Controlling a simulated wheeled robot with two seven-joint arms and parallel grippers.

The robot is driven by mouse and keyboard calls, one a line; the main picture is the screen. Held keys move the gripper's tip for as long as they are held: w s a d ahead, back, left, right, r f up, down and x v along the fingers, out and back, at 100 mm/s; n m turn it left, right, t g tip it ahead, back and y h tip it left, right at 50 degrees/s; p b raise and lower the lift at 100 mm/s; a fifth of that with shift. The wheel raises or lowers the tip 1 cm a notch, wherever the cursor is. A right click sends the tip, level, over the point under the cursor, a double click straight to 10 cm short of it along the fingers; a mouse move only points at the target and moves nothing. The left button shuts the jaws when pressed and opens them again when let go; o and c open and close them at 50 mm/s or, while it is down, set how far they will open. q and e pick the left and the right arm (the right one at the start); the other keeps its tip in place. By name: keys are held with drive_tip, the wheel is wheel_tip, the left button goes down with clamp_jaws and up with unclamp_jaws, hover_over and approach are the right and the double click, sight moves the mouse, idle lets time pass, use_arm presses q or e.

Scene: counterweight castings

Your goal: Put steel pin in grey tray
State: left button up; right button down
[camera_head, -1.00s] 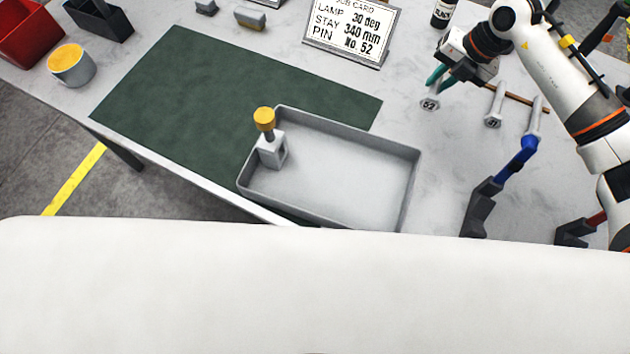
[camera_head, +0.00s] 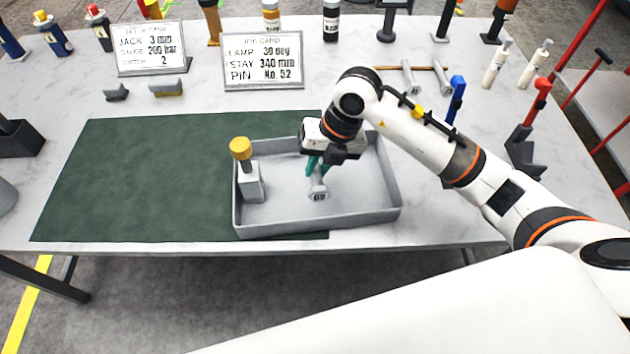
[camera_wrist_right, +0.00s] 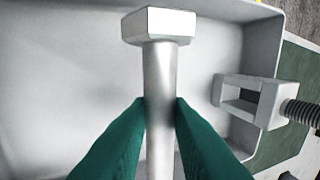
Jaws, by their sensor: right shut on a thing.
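My right gripper (camera_head: 315,168) is shut on the pin's shank. In the right wrist view the green fingers (camera_wrist_right: 160,128) press both sides of the pin (camera_wrist_right: 160,75), with its head beyond them. The tray floor shows behind the pin. I cannot tell whether the pin touches the floor. My left gripper is not in view.
A grey clamp-like block with a yellow knob (camera_head: 241,150) stands in the tray's left end; it also shows in the right wrist view (camera_wrist_right: 262,97). A green mat (camera_head: 130,170) lies left. Another pin (camera_head: 410,77) rests by a rod behind. Job cards (camera_head: 262,62) stand at the back.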

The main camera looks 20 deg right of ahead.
sight(317, 180)
drive_tip(key=shift+f, duration=0.45)
drive_tip(key=shift+a+f, duration=0.15)
drive_tip(key=shift+f, duration=0.4)
wheel_tip(317, 180, down, 3)
drive_tip(key=shift+p, duration=0.3)
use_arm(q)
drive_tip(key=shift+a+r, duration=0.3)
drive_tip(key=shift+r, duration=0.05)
use_arm(e)
drive_tip(key=shift+f, duration=0.2)
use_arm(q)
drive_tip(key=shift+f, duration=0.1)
use_arm(e)
drive_tip(key=c, duration=1.3)
unclamp_jaws()
drive_tip(key=shift+s, duration=0.1)
